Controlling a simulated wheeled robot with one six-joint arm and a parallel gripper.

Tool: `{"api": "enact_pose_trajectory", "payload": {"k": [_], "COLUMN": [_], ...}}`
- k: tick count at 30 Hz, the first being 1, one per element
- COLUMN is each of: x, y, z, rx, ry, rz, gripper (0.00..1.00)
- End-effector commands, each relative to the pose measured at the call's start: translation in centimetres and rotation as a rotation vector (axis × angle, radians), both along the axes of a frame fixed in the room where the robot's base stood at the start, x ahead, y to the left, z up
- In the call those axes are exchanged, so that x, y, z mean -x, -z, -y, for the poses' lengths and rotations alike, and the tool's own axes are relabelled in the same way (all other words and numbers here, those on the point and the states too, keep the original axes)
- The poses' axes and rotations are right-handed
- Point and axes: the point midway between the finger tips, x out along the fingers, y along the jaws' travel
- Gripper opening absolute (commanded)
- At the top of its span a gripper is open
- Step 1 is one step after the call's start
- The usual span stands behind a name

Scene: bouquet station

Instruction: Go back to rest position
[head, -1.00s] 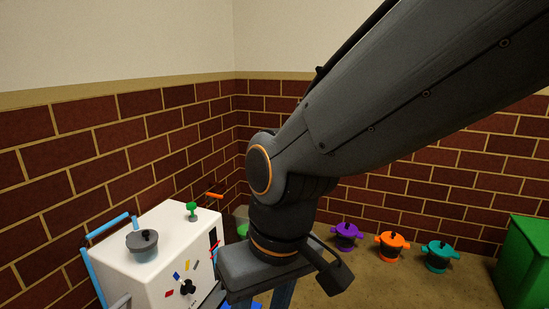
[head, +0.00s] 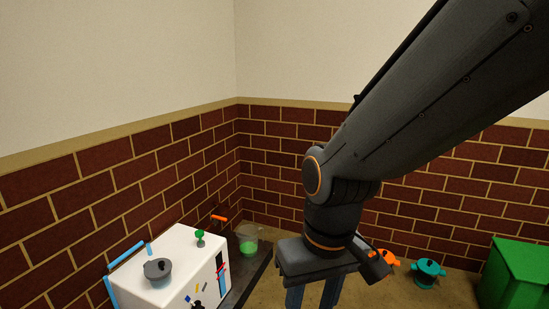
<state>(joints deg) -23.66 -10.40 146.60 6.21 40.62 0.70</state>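My gripper (head: 312,295) hangs at the end of my dark grey arm, right of the middle in the head view. It points downward. Its blue-grey fingers show only in their upper part and run off the bottom edge. Their tips are out of the picture, so I cannot tell whether they are open or shut, or whether anything is between them.
A white machine (head: 180,255) with a grey knobbed pot (head: 158,275) and a green knob (head: 200,236) stands at left. Beside it is a clear cup with green content (head: 249,247). An orange pot (head: 385,259), a teal pot (head: 428,272) and a green bin (head: 519,275) stand at right. Brick walls close the corner.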

Motion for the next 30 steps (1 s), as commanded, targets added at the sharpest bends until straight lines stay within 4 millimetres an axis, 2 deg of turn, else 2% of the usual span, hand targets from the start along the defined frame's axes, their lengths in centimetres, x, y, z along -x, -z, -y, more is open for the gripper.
{"api": "enact_pose_trajectory", "payload": {"k": [1,11,21,27,30], "x": [0.2,0.3,1.3,2.0,2.2], "y": [-1.8,-7.5,-13.4,-15.8,-16.3], "z": [0.8,5.2,10.0,12.2,13.0], "rx": [0.006,0.037,0.064,0.073,0.077], "ry": [0.022,0.137,0.253,0.306,0.321], "rz": [-0.003,-0.012,-0.028,-0.036,-0.039], "gripper": [0.40,0.40,0.40,0.40,0.40]}}
